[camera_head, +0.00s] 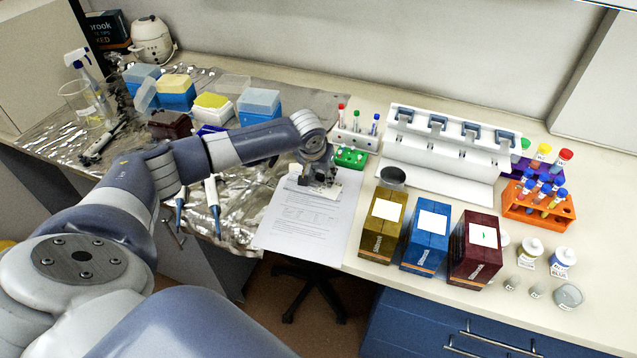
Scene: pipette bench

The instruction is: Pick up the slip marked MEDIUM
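No slip's marking can be read at this size, so I cannot tell which one says MEDIUM. White slips lie on the tops of the olive box (378,238), the blue box (423,252) and the maroon box (470,265); the maroon box's slip (484,236) bears a small dark mark. My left gripper (319,184) points down over the upper part of a printed sheet (300,225), left of the boxes. A small pale piece (328,191) shows at its fingertips; I cannot tell whether it is held. The finger gap is hidden. My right gripper is out of view.
A green rack (350,157) and a white tube rack (355,138) stand just behind my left gripper. A white pipette stand (440,150) and an orange tube rack (538,205) are farther right. Two pipettes (213,200) lie on foil to the left. Bottles stand right of the boxes.

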